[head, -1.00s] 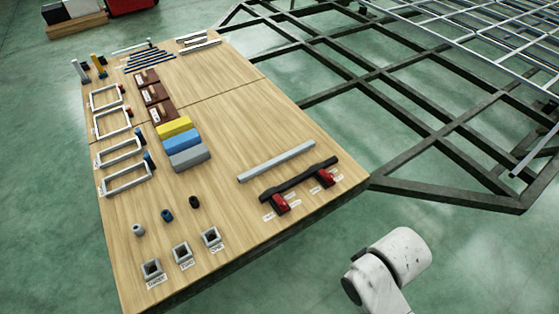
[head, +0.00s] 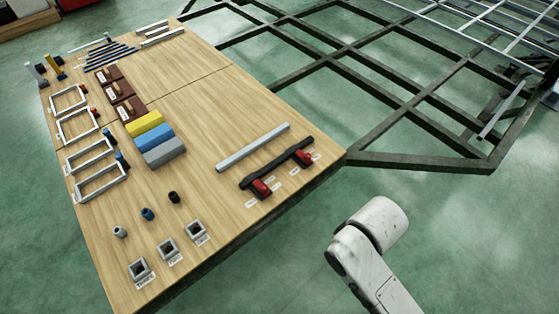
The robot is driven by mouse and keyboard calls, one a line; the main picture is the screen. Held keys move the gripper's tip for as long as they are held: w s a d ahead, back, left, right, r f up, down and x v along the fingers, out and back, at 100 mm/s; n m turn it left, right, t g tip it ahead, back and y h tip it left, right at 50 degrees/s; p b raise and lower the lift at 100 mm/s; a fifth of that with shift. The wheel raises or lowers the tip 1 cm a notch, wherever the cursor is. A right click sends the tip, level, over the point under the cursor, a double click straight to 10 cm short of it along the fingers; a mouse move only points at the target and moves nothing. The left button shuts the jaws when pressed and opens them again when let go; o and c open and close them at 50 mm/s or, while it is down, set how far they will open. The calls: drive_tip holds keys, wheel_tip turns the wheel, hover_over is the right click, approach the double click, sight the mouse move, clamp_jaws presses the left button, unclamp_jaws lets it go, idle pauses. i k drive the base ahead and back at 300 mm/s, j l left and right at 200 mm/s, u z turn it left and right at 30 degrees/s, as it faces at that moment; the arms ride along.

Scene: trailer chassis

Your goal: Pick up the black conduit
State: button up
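Two black things lie on the wooden table (head: 205,95). One is a short black tube (head: 174,197), standing in a row with a blue tube (head: 147,214) and a grey tube (head: 120,232). The other is a long black bar (head: 285,160) resting across two red-fronted holders near the right edge. I cannot tell for certain which one is the conduit. Nothing holds either one. A white link of my arm shows at the lower right, off the table. My gripper is not in view.
Labelled square sockets (head: 167,250) stand before the tubes. A grey bar (head: 253,147) lies beside the black bar. Yellow, blue and grey blocks (head: 163,152) and white frames (head: 100,184) stand farther left. The dark trailer chassis (head: 420,160) lies beyond the table.

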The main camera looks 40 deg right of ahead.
sight(246, 183)
drive_tip(key=i+j, duration=0.15)
drive_tip(key=i, duration=0.25)
drive_tip(key=i+j, duration=0.1)
drive_tip(key=i, duration=0.35)
drive_tip(key=i+j+z, duration=0.1)
drive_tip(key=i, duration=0.3)
drive_tip(key=i+j, duration=0.2)
drive_tip(key=i, duration=0.2)
